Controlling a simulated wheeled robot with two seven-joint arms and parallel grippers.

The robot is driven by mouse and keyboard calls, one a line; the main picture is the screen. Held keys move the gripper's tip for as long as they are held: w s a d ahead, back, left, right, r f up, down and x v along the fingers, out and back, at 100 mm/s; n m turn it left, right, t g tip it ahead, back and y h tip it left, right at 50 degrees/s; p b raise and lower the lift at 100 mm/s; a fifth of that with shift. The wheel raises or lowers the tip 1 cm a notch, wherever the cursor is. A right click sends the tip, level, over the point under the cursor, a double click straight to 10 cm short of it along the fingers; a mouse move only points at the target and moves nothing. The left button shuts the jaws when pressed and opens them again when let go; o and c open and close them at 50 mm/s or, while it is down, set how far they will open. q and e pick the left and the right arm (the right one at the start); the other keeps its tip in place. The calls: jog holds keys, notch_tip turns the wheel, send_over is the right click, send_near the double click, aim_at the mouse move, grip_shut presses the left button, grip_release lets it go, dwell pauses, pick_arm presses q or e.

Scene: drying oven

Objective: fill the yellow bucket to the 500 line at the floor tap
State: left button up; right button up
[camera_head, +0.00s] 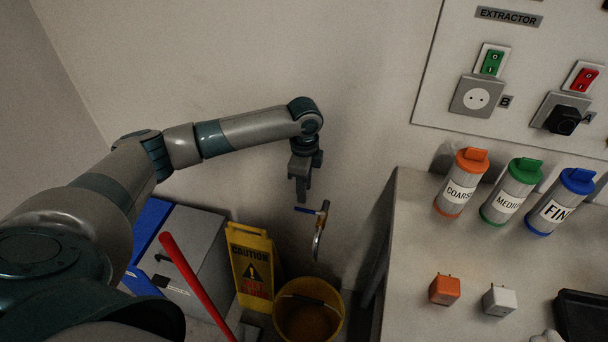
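The yellow bucket (339,300) stands on the floor below the tap, its dark handle lying across the opening. Its inside looks brownish; I cannot read a 500 line or make out a water level. The floor tap (318,242) is a curved metal spout on the wall with a blue lever (308,210), and its mouth points down over the bucket. My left gripper (302,196) points down just above the blue lever, seemingly apart from it. Its fingers are seen as one narrow shape, so their opening is unclear. My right gripper is out of view.
A yellow caution sign (250,262), a red pole (190,272) and a grey-blue cabinet (200,245) stand left of the bucket. A table (410,265) at right holds labelled canisters (461,183), an orange plug (445,289) and a white plug (498,300).

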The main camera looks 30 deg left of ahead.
aim_at(304, 210)
pick_arm(q)
notch_tip(304, 210, down, 6)
jog(key=shift+f, duration=0.75)
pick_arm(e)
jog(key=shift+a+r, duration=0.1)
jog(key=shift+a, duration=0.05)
pick_arm(q)
grip_shut()
jog(key=shift+s+r+n+p, duration=0.15)
jog(key=shift+n+p, duration=0.15)
jog(key=shift+p, duration=0.4)
jog(key=n+p, duration=0.1)
jog(key=p, duration=0.1)
jog(key=s+n+p, duration=0.1)
jog(key=p, duration=0.1)
jog(key=shift+s+d+n, duration=0.1)
jog(key=shift+d+n, duration=0.3)
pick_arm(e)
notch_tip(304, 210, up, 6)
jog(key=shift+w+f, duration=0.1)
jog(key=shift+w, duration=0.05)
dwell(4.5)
